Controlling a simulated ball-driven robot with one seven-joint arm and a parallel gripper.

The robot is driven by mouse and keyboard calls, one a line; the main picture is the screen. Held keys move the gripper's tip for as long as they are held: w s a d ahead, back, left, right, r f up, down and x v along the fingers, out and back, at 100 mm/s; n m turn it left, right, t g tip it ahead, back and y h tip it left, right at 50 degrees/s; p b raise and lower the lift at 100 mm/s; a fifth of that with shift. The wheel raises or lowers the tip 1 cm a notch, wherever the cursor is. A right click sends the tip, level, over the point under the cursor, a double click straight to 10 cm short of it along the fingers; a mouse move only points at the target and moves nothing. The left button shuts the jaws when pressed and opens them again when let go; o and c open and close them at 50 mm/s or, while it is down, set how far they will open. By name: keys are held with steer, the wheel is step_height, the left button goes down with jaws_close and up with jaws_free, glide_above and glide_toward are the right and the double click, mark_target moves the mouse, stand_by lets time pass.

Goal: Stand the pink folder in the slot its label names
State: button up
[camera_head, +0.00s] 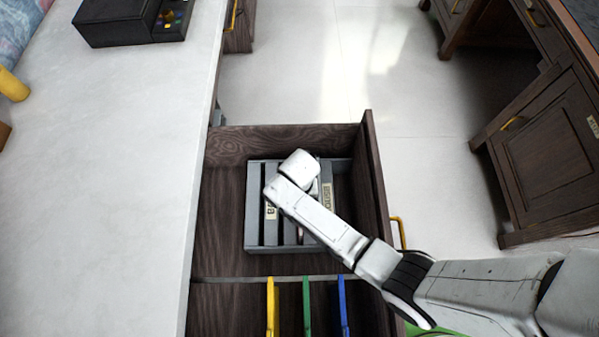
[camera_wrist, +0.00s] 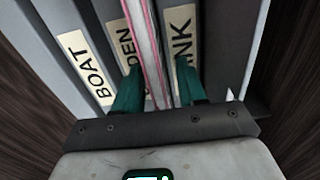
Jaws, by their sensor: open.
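The pink folder (camera_wrist: 147,45) is seen edge-on in the wrist view, a pale strip with pink edges, upright in the grey slotted rack (camera_head: 255,205). It stands between a partly hidden label ending "DEN" (camera_wrist: 126,45) and one ending "NK" (camera_wrist: 181,42); a "BOAT" label (camera_wrist: 84,68) is further left. My gripper (camera_wrist: 160,82) is open, its teal fingers on either side of the folder's edge. I cannot tell whether they touch it. The folder's own label is not visible. In the head view my arm covers the gripper and much of the rack.
The rack stands in an open wooden drawer (camera_head: 228,225), whose walls rise close around it. Yellow (camera_head: 271,305), green (camera_head: 307,305) and blue (camera_head: 343,305) dividers stand in the drawer's front compartment. A pale desktop (camera_head: 110,190) lies left, with a black box (camera_head: 120,25). Floor is clear behind.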

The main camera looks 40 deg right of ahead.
step_height(320, 180, up, 12)
steer(key=shift+r+p, duration=0.15)
steer(key=shift+p, duration=0.9)
steer(key=s+d+r+m, duration=0.4)
steer(key=s+m, duration=0.4)
steer(key=m, duration=0.6)
steer(key=s+d+r+m+t, duration=0.1)
steer(key=s+d+r+m, duration=0.3)
steer(key=s+m, duration=0.4)
steer(key=shift+r+m, duration=0.35)
steer(key=shift+m, duration=3.25)
steer(key=shift+s, duration=0.15)
